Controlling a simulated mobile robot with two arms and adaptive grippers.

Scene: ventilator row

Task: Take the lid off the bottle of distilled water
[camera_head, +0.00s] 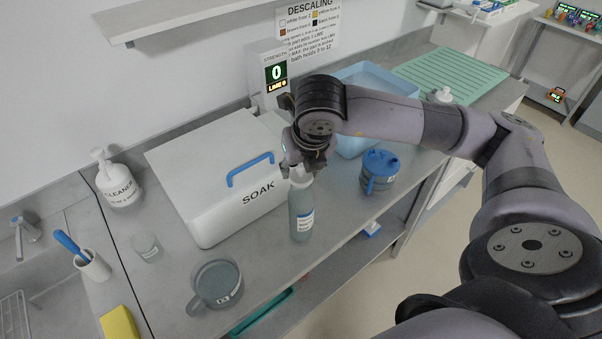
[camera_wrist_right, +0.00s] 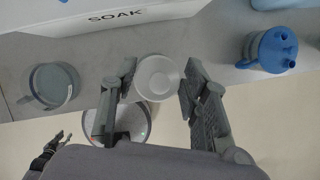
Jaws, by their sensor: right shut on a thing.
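The bottle of distilled water (camera_head: 301,212) is grey-blue with a white label and stands upright at the front of the counter, before the SOAK box. Its white lid (camera_wrist_right: 158,77) shows from above in the right wrist view, between my right fingers. My right gripper (camera_head: 304,168) is above the bottle, shut on the lid. The lid appears to be still on the bottle's neck; the fingers partly hide it in the head view. My left gripper (camera_wrist_right: 46,155) seems to show as a dark shape at the lower left of the right wrist view, its fingers unclear.
The white SOAK box (camera_head: 215,165) stands behind the bottle. A blue-lidded jug (camera_head: 380,165) is to the right, a clear jug (camera_head: 217,283) to the left. The CLEANER bottle (camera_head: 117,180) and a small jar (camera_head: 146,246) stand farther left. The counter's front edge is close.

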